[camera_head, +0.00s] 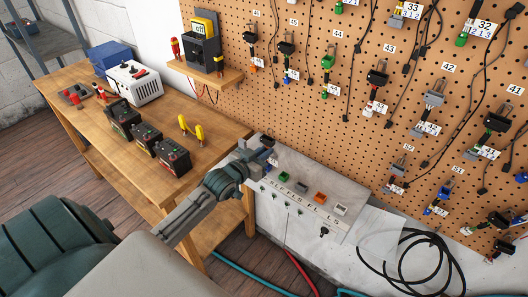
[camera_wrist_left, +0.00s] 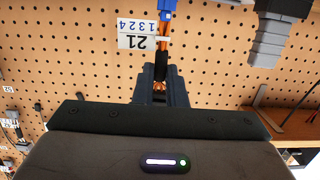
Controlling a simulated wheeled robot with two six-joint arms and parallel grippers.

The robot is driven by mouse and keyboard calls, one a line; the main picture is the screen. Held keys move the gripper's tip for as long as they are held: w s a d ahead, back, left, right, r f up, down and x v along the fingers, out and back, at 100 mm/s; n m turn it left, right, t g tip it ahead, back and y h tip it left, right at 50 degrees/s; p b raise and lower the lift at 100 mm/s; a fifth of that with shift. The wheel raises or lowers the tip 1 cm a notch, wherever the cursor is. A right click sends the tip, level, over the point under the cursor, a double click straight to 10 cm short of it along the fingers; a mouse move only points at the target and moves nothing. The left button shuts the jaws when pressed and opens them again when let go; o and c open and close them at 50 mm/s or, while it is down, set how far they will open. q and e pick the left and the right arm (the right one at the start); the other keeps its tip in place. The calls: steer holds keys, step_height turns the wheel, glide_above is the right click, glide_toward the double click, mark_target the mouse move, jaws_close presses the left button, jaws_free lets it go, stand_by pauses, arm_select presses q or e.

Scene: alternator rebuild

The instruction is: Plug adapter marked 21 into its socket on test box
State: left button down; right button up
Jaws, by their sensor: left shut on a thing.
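The test box (camera_head: 290,212) is a pale box below the pegboard, with a row of green, grey, orange and white sockets on its sloped top. My left gripper (camera_head: 262,154) is over the left end of that top, beyond the green socket (camera_head: 283,177). In the left wrist view, my left gripper (camera_wrist_left: 160,88) is shut on the adapter marked 21, which has orange wires, a blue end (camera_wrist_left: 168,6) and a white tag (camera_wrist_left: 138,36) reading 21, upside down. The gripper hides its held end. I cannot tell whether it touches a socket. My right gripper is not in view.
A pegboard (camera_head: 290,110) with several numbered hanging adapters rises behind the box. A wooden bench (camera_head: 80,75) with black batteries (camera_head: 145,137) is at left. A grey stepped part (camera_wrist_left: 270,40) is close at upper right in the wrist view. Black cable (camera_head: 410,240) lies right of the box.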

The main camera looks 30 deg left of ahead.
arm_select(q)
steer(key=c, duration=1.4)
jaws_free()
steer(key=shift+s, duration=0.1)
steer(key=s, duration=0.3)
steer(key=s+r, duration=0.1)
steer(key=s, duration=0.6)
steer(key=shift+s+a+r, duration=0.25)
steer(key=shift+a, duration=0.15)
